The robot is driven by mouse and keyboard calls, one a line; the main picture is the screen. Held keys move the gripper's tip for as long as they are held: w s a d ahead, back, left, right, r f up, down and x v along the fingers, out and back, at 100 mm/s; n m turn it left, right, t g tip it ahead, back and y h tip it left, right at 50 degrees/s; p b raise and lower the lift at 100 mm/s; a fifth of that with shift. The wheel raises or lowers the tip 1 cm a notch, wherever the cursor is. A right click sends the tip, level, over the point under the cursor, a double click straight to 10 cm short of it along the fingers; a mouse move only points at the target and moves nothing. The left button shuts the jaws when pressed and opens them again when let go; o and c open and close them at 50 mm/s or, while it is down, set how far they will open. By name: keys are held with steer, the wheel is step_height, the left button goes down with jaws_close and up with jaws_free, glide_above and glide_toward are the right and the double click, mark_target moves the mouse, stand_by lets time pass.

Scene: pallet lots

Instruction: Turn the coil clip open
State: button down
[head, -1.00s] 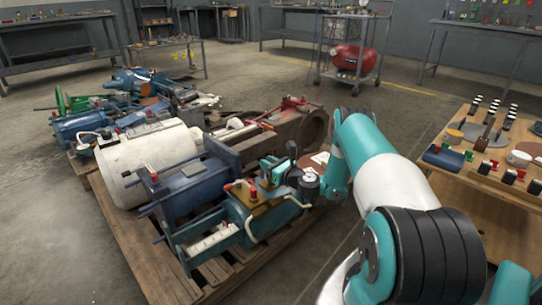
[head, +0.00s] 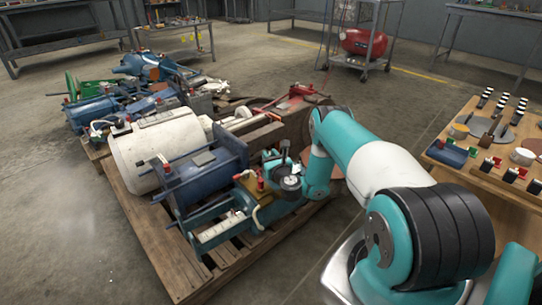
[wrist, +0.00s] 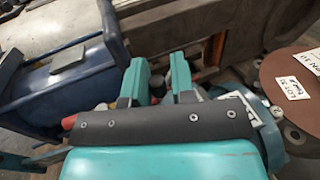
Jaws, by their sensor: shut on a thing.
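My gripper (wrist: 158,84) is over the teal machine (head: 211,230) on the near part of the pallet. In the wrist view its two teal fingers stand a small gap apart, shut on the coil clip. The clip is mostly hidden by the fingers and the gripper body, so its angle cannot be told. In the head view my gripper (head: 276,156) reaches in behind a red-capped fitting (head: 260,184), close to the blue motor.
A blue ribbed motor (head: 207,178) and a white cylinder (head: 147,158) stand close on the left. A labelled brown disc (wrist: 292,80) lies to the right. The wooden pallet (head: 190,283) has a bare front corner. A table with small parts (head: 512,187) stands at right.

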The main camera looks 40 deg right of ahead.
steer(key=shift+w+a, duration=0.15)
steer(key=shift+a, duration=0.1)
steer(key=c, duration=1.1)
jaws_free()
steer(key=shift+d, duration=0.1)
steer(key=shift+r+p, duration=0.1)
steer(key=shift+p, duration=0.35)
steer(key=p, duration=0.4)
steer(key=shift+s+r, duration=0.25)
steer(key=shift+s, duration=0.15)
steer(key=p+v, duration=0.2)
steer(key=p, duration=0.5)
steer(key=shift+s+r+p, duration=0.1)
steer(key=shift+p, duration=0.3)
steer(key=p+v, duration=1.2)
steer(key=v, duration=0.2)
steer(key=shift+s+f, duration=0.25)
steer(key=shift+f, duration=0.15)
